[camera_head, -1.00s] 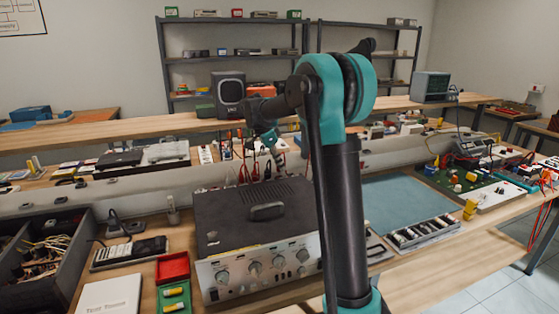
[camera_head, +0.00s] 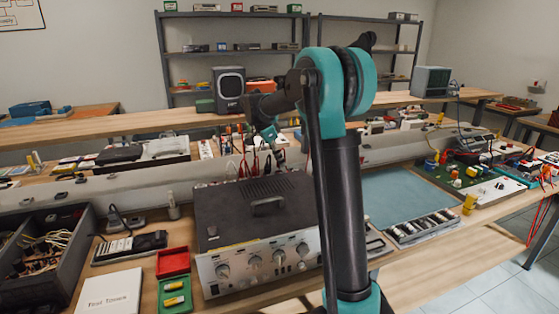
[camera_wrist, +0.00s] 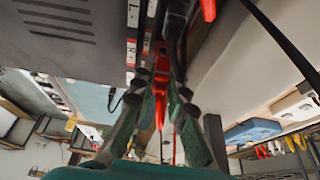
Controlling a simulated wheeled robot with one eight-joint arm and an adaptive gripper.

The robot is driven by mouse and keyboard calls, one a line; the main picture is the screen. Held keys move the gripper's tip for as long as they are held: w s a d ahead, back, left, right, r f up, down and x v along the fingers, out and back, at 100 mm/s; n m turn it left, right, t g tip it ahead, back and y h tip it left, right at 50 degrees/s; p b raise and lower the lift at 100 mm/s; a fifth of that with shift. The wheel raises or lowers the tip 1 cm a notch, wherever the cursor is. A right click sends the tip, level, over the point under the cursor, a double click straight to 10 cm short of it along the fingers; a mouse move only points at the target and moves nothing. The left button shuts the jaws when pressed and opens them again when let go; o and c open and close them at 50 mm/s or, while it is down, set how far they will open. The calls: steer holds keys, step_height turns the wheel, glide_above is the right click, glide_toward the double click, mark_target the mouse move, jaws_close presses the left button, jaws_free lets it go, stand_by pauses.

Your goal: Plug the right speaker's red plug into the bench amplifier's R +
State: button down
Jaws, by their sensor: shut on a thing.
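The bench amplifier (camera_head: 262,225) is a dark box with a silver knob front on the near bench. Its rear edge, with L and R labels, shows in the wrist view (camera_wrist: 70,35). My gripper (camera_wrist: 161,85) is shut on a red plug (camera_wrist: 161,64), close to the amplifier's rear panel. A red lead runs back from the plug between the fingers. Other dark and red plugs (camera_wrist: 208,10) sit near the panel. Whether the held plug touches a socket is hidden. In the head view my gripper (camera_head: 269,138) is behind the amplifier, its tips small. A black speaker (camera_head: 229,90) stands on the back bench.
Several red and black leads (camera_head: 247,163) rise behind the amplifier. A grey trough or rail (camera_head: 120,185) runs along the bench's back. A bin of cables (camera_head: 45,250), a red-and-green case (camera_head: 173,275) and a blue mat (camera_head: 398,198) flank the amplifier.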

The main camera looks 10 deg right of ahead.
steer(key=shift+f, duration=0.95)
stand_by(2.6)
steer(key=c, duration=1.4)
jaws_free()
steer(key=shift+c, duration=0.2)
